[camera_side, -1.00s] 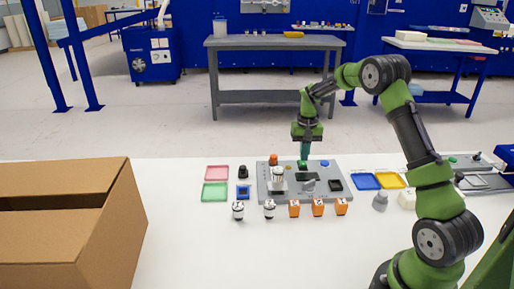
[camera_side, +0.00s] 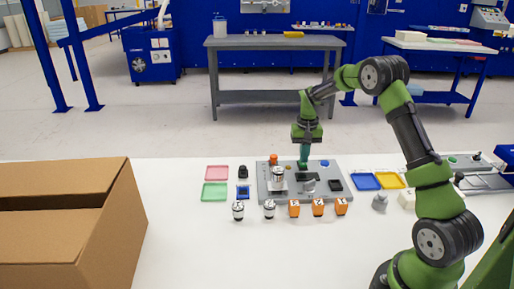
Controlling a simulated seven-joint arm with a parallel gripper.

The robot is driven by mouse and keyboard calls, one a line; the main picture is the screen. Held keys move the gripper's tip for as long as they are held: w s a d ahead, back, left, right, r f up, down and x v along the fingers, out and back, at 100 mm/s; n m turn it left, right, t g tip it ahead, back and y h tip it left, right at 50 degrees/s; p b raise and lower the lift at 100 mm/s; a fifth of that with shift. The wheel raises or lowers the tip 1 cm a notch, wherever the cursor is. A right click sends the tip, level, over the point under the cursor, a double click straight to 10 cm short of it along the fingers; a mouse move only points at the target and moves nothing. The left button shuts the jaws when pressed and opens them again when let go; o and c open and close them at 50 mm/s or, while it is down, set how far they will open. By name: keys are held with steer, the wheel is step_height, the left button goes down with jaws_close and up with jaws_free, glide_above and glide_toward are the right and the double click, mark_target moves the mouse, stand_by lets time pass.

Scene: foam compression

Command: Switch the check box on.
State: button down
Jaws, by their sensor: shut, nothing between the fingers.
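A grey box-like panel (camera_side: 264,192) lies on the white table; I take it for the check box, though no label can be read. On it are an orange knob (camera_side: 273,159), a silver cylinder (camera_side: 278,174), a dark pad (camera_side: 307,177), a blue button (camera_side: 325,163) and a black square part (camera_side: 335,185). My gripper (camera_side: 303,166) points straight down, shut and empty, at the panel's back middle, left of the blue button. Its tips cover the spot where a green part showed; I cannot tell whether they touch it.
Several small black-and-white parts and orange blocks (camera_side: 294,208) stand along the panel's front. Pink (camera_side: 217,172) and green (camera_side: 214,192) trays lie left, blue (camera_side: 365,181) and yellow (camera_side: 391,180) trays right. A large cardboard box (camera_side: 122,225) fills the left front.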

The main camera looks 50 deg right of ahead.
steer(key=shift+f, duration=0.65)
steer(key=shift+r, duration=3.55)
steer(key=s+a+r+n+t, duration=0.1)
steer(key=s+a+r+t, duration=0.1)
steer(key=s+a+r, duration=0.2)
steer(key=s+a+r+n+t+y, duration=0.1)
steer(key=s+a+r, duration=0.4)
steer(key=s+a, duration=0.5)
steer(key=s+a+r+n+t+y, duration=0.1)
steer(key=s+a+r+n+t, duration=0.2)
steer(key=s+a, duration=0.4)
steer(key=a+r+t, duration=0.1)
steer(key=a+r, duration=0.1)
steer(key=a, duration=0.3)
steer(key=shift+a, duration=0.4)
